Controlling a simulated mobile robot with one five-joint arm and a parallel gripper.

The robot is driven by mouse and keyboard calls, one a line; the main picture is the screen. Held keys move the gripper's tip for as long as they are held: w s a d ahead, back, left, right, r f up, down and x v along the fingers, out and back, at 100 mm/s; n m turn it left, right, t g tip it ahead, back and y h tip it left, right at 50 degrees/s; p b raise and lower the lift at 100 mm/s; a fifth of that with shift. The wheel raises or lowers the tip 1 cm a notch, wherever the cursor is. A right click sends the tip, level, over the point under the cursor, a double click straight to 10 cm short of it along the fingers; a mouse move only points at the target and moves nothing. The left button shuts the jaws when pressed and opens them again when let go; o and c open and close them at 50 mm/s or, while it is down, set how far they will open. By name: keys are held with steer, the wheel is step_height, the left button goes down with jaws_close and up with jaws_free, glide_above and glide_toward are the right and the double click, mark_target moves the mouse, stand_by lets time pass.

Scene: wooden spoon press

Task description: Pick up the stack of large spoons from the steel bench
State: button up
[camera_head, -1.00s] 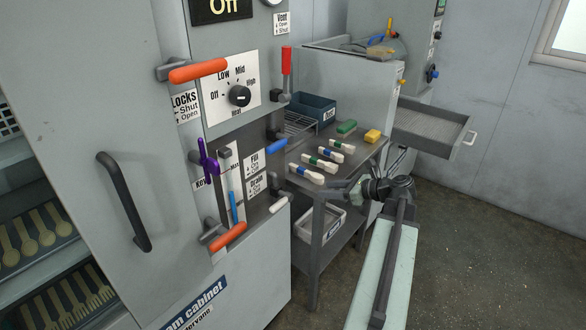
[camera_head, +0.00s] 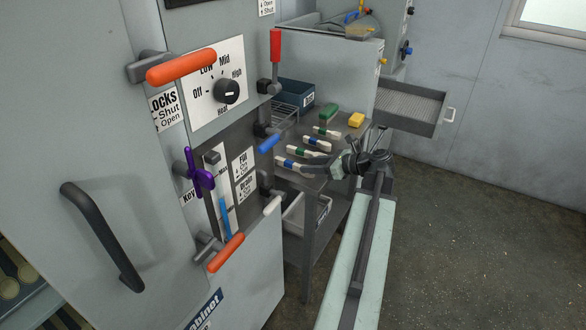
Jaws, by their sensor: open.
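Several pale banded bundles lie in a row on the steel bench (camera_head: 345,133). The nearest bundle (camera_head: 294,165) has a blue band, and the one behind it (camera_head: 308,152) a green band. Farther back are another blue-banded bundle (camera_head: 317,144) and a green-banded one (camera_head: 327,132). I cannot tell from this view which bundle is the large spoons. My gripper (camera_head: 337,168) is at the bench's right edge, to the right of the nearest bundles and apart from them as far as I can see. It is open and holds nothing; its fingertips are small and partly hidden.
The grey cabinet with an orange lever (camera_head: 187,71) and a purple handle (camera_head: 201,178) stands left of the bench. A blue bin (camera_head: 295,92), a green block (camera_head: 329,113) and a yellow block (camera_head: 356,120) are at the back. A tray (camera_head: 410,108) juts out right. Floor is clear at right.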

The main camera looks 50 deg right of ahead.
mark_target(297, 164)
steer(key=b+x, duration=0.2)
steer(key=x, duration=0.4)
steer(key=shift+w+f, duration=0.15)
steer(key=shift+w, duration=0.2)
jaws_close()
